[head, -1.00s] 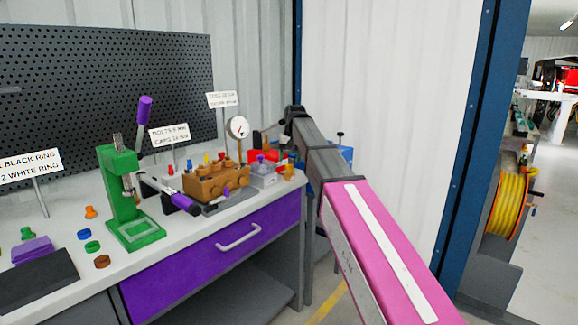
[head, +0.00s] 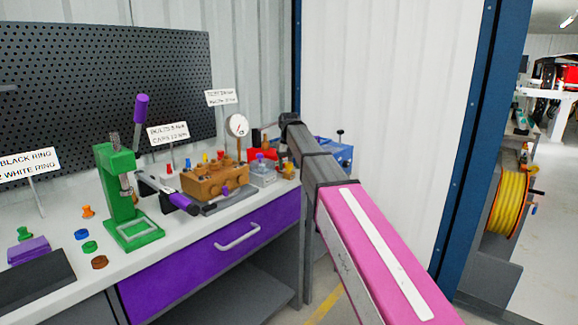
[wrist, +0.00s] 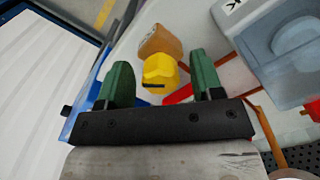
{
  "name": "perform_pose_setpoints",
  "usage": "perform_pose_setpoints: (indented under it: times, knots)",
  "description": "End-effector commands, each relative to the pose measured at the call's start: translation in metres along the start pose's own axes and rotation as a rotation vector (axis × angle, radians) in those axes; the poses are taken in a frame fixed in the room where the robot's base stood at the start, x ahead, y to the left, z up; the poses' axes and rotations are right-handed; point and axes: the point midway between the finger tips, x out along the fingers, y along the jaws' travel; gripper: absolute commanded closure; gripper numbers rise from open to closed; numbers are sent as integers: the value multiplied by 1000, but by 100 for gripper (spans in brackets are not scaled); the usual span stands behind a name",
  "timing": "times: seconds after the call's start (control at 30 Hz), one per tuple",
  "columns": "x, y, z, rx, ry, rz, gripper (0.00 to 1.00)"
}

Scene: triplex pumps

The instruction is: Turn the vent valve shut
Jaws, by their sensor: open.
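My gripper (wrist: 160,74) is open in the wrist view, with one green finger on each side of a yellow knob (wrist: 160,70). Gaps show between the knob and both fingers, and it is not gripped. The knob has a dark slot-like mark and sits by a tan-orange block (wrist: 161,42). It looks like the vent valve's knob, but no label confirms this. In the head view a small orange-yellow fitting (head: 289,172) stands at the bench's right end, below my wrist. My fingers cannot be made out there.
A clear-grey box (head: 263,176) stands close to the fitting and shows large in the wrist view (wrist: 285,45). A red part (wrist: 178,95) passes near the fingers. A brown pump block (head: 213,180), a gauge (head: 237,126) and a green press (head: 122,200) stand further left. A blue unit (head: 338,155) is behind my arm.

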Motion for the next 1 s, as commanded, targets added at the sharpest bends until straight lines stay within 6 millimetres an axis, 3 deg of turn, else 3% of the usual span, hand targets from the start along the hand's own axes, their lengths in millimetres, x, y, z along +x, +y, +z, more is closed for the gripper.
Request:
perform_pose_setpoints:
  times: [0.2,0.33,0.37,0.73,1.0]
  knots:
    - [0,0,0,0,1,0,43]
    - [0,0,0,0,1,0,85]
    - [0,0,0,0,1,0,89]
    - [0,0,0,49,0,0,89]
    - [0,0,0,221,0,0,89]
